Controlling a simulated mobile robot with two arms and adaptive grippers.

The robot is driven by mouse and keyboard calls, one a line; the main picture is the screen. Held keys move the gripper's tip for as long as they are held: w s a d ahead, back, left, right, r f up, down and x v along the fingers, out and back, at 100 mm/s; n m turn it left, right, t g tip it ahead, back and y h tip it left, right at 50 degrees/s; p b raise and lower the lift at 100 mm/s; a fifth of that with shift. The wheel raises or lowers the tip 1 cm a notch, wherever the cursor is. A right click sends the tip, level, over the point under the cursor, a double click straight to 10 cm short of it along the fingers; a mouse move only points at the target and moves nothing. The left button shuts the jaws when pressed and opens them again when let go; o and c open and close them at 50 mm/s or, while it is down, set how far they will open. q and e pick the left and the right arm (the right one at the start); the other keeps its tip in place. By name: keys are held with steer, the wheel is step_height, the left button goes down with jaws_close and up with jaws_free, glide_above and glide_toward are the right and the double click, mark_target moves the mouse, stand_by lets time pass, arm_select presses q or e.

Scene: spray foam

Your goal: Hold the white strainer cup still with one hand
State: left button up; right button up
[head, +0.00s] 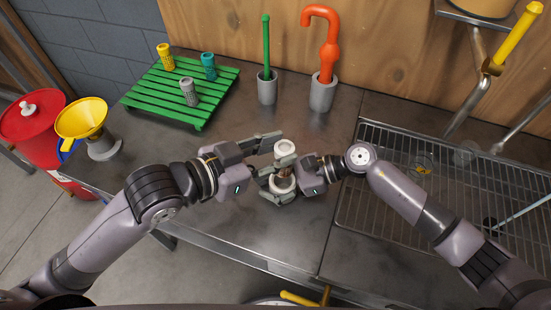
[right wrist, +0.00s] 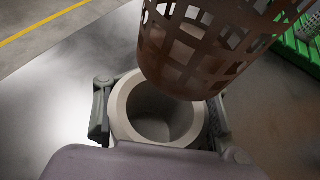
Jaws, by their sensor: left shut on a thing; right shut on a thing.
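A white-topped strainer cup (head: 284,148) is above the middle of the metal counter, between my two grippers. My left gripper (head: 274,152) is shut on it from the left. My right gripper (head: 285,184) is shut on a thick-walled pale cup (head: 283,186) just below. In the right wrist view the pale cup (right wrist: 128,130) is between my right fingers (right wrist: 160,118), its mouth open and its inside empty. The strainer's brown-looking lattice body (right wrist: 200,50) hangs tilted over its far rim. I cannot tell whether they touch.
A green slatted rack (head: 180,92) holds yellow, teal and grey shakers. Two grey holders with a green rod (head: 266,45) and an orange umbrella-like piece (head: 328,55) stand at the back. A yellow funnel (head: 82,118) is at left, a wire sink grid (head: 400,215) at right.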

steer(key=o, duration=1.4)
steer(key=shift+o, duration=0.2)
steer(key=shift+d, duration=0.1)
steer(key=v, duration=1.2)
